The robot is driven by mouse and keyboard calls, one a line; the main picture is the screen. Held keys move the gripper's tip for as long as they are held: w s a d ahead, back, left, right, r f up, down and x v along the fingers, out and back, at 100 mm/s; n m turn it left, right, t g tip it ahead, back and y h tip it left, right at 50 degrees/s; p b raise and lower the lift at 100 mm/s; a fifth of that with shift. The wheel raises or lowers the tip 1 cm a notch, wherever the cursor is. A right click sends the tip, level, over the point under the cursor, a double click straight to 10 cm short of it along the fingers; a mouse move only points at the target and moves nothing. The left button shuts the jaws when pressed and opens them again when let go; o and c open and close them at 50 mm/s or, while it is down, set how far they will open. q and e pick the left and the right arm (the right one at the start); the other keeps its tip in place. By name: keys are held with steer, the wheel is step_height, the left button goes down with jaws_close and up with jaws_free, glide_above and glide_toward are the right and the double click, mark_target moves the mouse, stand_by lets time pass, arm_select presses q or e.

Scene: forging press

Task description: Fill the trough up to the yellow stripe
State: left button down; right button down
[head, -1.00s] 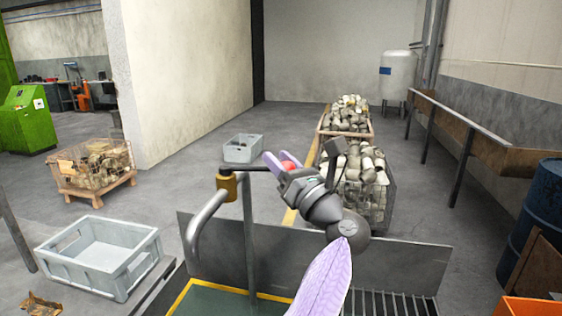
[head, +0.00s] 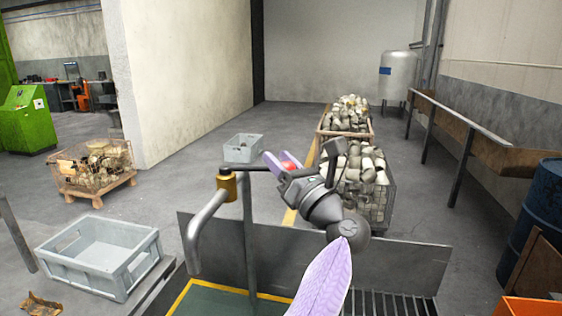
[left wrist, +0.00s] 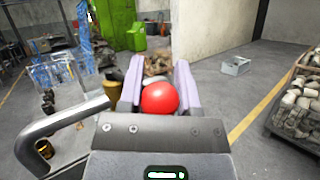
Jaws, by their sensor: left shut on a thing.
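My left gripper (head: 280,160), with pale purple fingers, is shut on a red ball knob (head: 289,166). In the left wrist view the red knob (left wrist: 159,97) sits between the two fingers. In the head view a thin dark lever runs left from there to a brass valve (head: 227,186) on a grey upright pipe. A bent grey spout (head: 204,228) comes off the valve and points down over the trough. The yellow stripe (head: 176,299) runs around the trough's inner wall, with a dark green surface (head: 215,303) inside it. I cannot make out any stream at the spout.
An empty grey crate (head: 97,279) stands at left. Wire bins of metal pieces (head: 378,203) stand beyond my arm. A blue barrel (head: 536,215) stands at right.

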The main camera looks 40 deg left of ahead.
arm_select(q)
steer(key=m+t+p, duration=0.1)
steer(key=t, duration=0.1)
steer(key=s+d+m+t+h+p, duration=0.1)
steer(key=t, duration=0.1)
steer(key=s+m+t+h+p, duration=0.1)
steer(key=t+p, duration=0.1)
steer(key=shift+s+d, duration=0.2)
steer(key=shift+s, duration=0.05)
steer(key=shift+c, duration=1.5)
jaws_free()
